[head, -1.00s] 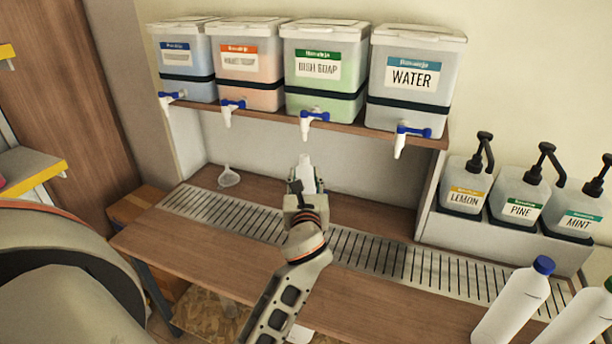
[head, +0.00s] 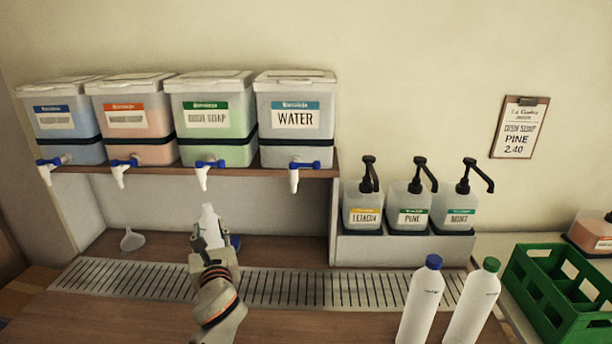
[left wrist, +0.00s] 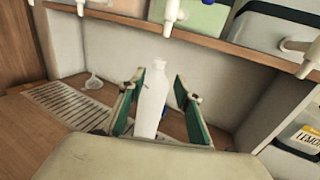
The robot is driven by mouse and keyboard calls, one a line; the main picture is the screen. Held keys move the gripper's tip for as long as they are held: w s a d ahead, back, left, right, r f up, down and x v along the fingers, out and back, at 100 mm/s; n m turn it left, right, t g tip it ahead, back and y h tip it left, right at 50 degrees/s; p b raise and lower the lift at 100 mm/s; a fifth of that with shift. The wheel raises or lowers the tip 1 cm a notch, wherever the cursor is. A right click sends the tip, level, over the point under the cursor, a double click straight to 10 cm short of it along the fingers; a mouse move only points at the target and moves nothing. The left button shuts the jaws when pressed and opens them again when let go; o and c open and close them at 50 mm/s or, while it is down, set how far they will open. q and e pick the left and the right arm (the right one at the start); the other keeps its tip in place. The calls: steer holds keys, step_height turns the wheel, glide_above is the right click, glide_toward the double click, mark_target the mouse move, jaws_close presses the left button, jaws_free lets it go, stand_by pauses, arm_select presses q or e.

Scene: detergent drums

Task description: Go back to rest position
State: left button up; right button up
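A white bottle without a cap (head: 210,224) is on the slatted drip tray below the green dish soap drum's tap; it also shows in the left wrist view (left wrist: 152,100). My left gripper (head: 214,243) is behind it on the near side. In the left wrist view its two green-lined fingers (left wrist: 160,110) are spread on either side of the bottle, with a gap visible on the right. The bottle's base is hidden by my wrist. My right gripper is not in view.
Drums, including dish soap (head: 214,118) and water (head: 295,120), stand on a shelf with taps hanging down. Pump bottles (head: 410,208) stand to the right. Two capped white bottles (head: 420,305) (head: 472,308), a green crate (head: 535,310) and a funnel (head: 132,239) are also there.

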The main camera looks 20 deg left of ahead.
arm_select(q)
steer(key=s+d+f+n+g+h, duration=0.1)
steer(key=s+f+n+g+h, duration=0.15)
steer(key=s+f+n, duration=0.55)
steer(key=s+d+f+n+g+h, duration=0.15)
steer(key=s+f+n+g, duration=0.35)
steer(key=s, duration=0.6)
steer(key=s+d+f+n+h, duration=0.1)
steer(key=s+f+n+h, duration=0.1)
steer(key=s+f+n, duration=0.5)
steer(key=d+f+n+t+h, duration=0.3)
steer(key=d+f+h, duration=0.3)
steer(key=d+f, duration=0.7)
steer(key=s+d+n, duration=0.1)
steer(key=d, duration=0.1)
steer(key=shift+d+f+n+h, duration=0.2)
steer(key=shift+d+n+h, duration=0.2)
